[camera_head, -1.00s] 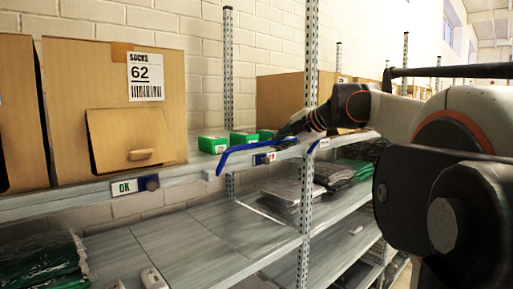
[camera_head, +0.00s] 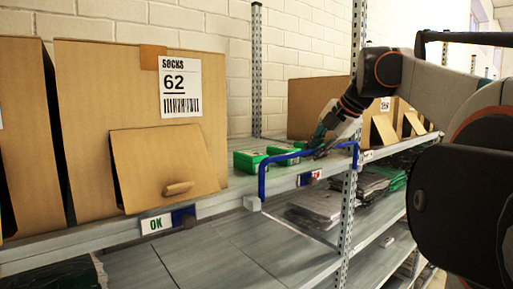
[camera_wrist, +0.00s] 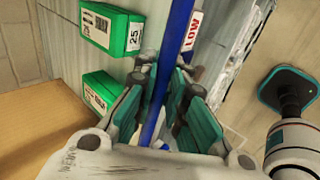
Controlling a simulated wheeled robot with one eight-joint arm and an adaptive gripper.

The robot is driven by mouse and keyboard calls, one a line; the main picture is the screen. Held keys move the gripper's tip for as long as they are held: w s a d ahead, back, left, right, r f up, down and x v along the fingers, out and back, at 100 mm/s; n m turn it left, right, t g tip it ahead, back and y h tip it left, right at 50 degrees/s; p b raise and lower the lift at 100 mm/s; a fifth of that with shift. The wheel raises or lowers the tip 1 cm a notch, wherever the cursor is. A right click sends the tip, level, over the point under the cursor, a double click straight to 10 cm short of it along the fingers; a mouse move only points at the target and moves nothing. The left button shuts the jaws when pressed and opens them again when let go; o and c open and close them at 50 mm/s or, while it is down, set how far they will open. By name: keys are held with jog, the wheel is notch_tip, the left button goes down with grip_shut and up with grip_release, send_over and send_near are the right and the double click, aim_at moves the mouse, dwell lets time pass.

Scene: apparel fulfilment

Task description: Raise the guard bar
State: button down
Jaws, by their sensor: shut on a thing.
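The blue guard bar (camera_head: 262,180) stands at the front edge of the upper shelf. Its left leg rises from a grey bracket (camera_head: 253,203), and its top rail runs across in front of the green boxes (camera_head: 252,159). My gripper (camera_head: 318,152) is at the top rail, right of the rail's middle. In the wrist view the bar (camera_wrist: 180,40) passes between the two green-padded fingers (camera_wrist: 162,88), which are closed around it. Two green boxes marked 25 (camera_wrist: 112,27) lie beside the bar there. The bar's right end is partly hidden in the wrist view.
A large SOCKS 62 carton (camera_head: 90,120) stands left of the boxes. A LOW label (camera_head: 309,178) and an OK label (camera_head: 156,224) sit on the shelf edge. A steel upright (camera_head: 257,75) stands behind. Bagged garments (camera_head: 322,207) lie on the lower shelf.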

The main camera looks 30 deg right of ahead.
jog(key=shift+w+r, duration=0.1)
jog(key=shift+r, duration=0.2)
jog(key=c, duration=1.6)
grip_release()
jog(key=shift+f, duration=0.15)
jog(key=v, duration=1.2)
jog(key=shift+w, duration=0.1)
